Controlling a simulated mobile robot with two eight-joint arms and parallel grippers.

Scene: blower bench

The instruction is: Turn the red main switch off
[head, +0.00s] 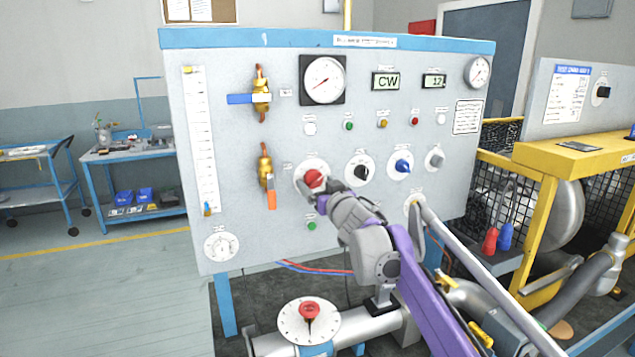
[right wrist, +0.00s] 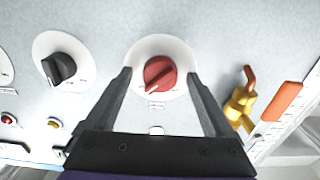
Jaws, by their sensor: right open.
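The red main switch (head: 313,178) is a round red knob on a white round plate, low in the middle of the grey panel. In the right wrist view the red switch (right wrist: 160,72) shows a pale pointer mark slanting toward the lower left. My right gripper (head: 326,188) is open in front of the switch. In the right wrist view its two fingertips (right wrist: 160,76) lie on either side of the knob, with gaps between. I cannot tell how deep the fingers reach around it. My left gripper is not in view.
A black knob (head: 359,171) and a blue knob (head: 402,166) sit right of the switch. A brass valve with an orange handle (head: 271,199) is close on the left. A red-topped dial (head: 309,312) stands below on a pipe. A yellow-framed cage (head: 545,225) is at right.

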